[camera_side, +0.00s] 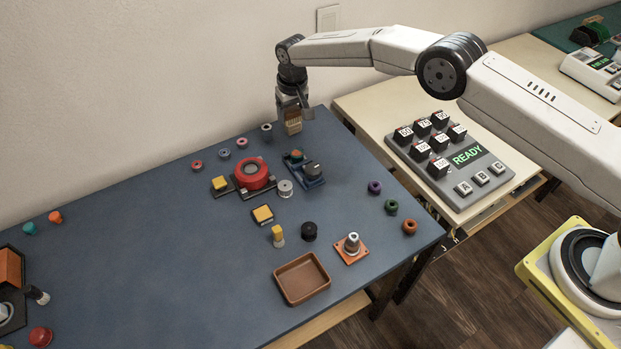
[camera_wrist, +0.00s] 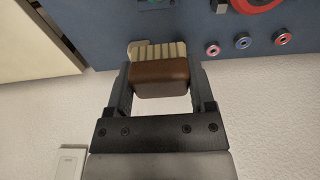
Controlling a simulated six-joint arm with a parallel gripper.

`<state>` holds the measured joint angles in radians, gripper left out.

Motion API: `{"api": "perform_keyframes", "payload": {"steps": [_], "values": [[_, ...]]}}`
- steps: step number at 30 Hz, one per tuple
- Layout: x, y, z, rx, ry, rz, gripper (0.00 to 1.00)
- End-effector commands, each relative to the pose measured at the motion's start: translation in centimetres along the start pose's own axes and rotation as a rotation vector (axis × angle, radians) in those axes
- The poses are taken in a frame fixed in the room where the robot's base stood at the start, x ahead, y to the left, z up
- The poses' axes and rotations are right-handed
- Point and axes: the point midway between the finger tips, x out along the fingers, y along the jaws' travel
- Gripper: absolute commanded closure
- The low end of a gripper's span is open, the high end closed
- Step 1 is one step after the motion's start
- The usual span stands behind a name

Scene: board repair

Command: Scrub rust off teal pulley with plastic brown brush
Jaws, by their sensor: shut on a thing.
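My gripper (camera_side: 291,101) is shut on the brown brush (camera_side: 292,114) at the back edge of the blue table, near its back right corner. In the wrist view my gripper (camera_wrist: 161,88) has one finger on each side of the brush's brown block (camera_wrist: 160,77), and its pale bristles (camera_wrist: 158,51) face the table. Whether the bristles touch the table cannot be told. A small teal round piece (camera_side: 28,229), which looks like the teal pulley, stands at the table's far left, well away from my gripper. Rust on it is too small to tell.
A red round fixture (camera_side: 252,173), a small blue device (camera_side: 305,170) and several ringed pieces stand right of the table's middle. A brown tray (camera_side: 301,278) lies at the front. A keypad reading READY (camera_side: 449,155) sits on the side table. The table's left middle is clear.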

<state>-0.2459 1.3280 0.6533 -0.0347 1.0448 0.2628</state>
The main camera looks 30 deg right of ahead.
Motion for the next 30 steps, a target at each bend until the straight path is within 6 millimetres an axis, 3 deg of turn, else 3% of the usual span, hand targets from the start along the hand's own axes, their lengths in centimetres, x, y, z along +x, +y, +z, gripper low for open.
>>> {"api": "perform_keyframes", "payload": {"steps": [14, 24, 30], "values": [[0.0, 0.0, 0.0, 0.0, 0.001, 0.0, 0.98], [2.1, 0.0, 0.2, 0.0, 0.0, 0.0, 0.98], [2.3, 0.0, 0.3, 0.0, 0.0, 0.0, 0.98]]}}
